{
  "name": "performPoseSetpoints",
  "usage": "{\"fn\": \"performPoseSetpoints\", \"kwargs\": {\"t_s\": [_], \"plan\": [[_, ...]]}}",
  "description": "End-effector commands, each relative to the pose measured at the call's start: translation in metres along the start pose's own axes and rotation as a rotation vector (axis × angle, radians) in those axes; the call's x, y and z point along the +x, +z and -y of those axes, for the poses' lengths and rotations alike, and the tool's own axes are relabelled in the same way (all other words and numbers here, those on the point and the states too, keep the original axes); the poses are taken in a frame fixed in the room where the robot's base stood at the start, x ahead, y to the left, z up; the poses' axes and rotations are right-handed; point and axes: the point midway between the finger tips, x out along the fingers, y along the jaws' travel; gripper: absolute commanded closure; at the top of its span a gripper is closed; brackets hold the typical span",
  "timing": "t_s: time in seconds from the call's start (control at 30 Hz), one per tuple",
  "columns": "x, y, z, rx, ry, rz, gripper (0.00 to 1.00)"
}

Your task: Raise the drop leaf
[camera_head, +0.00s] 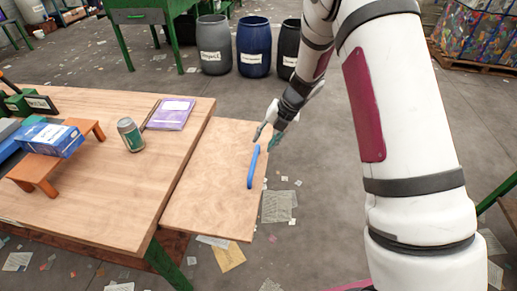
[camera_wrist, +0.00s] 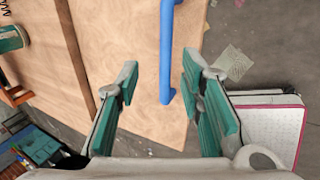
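The drop leaf (camera_head: 212,180) is a light wooden panel along the right edge of the wooden table (camera_head: 105,205). It looks roughly level with the tabletop; I cannot tell whether it is exactly flush. A blue bar handle (camera_head: 253,167) is fixed near its outer edge. My gripper (camera_head: 267,139) is above the leaf's outer edge, near the handle's far end. In the wrist view my gripper (camera_wrist: 160,82) has its two green-padded fingers apart, with nothing held. The handle (camera_wrist: 167,60) shows beyond and between the fingertips, apparently not touched. The leaf (camera_wrist: 125,40) also shows there.
On the table are a green-labelled can (camera_head: 130,135), a purple book (camera_head: 170,114) and a small orange stand (camera_head: 45,170) with a blue box (camera_head: 52,139). Barrels (camera_head: 253,47) stand behind.

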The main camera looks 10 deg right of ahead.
Motion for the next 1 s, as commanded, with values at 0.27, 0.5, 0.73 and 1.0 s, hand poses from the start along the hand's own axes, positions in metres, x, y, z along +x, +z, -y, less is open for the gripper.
{"fn": "performPoseSetpoints", "kwargs": {"t_s": [0.27, 0.5, 0.73, 1.0], "plan": [[-0.027, 0.000, 0.000, -0.001, 0.000, 0.000, 0.65], [-0.029, 0.000, 0.000, -0.001, 0.000, -0.001, 0.65], [-0.029, 0.000, -0.001, -0.002, 0.000, -0.001, 0.65], [-0.082, -0.023, -0.023, -0.317, 0.011, 0.009, 0.65]]}}
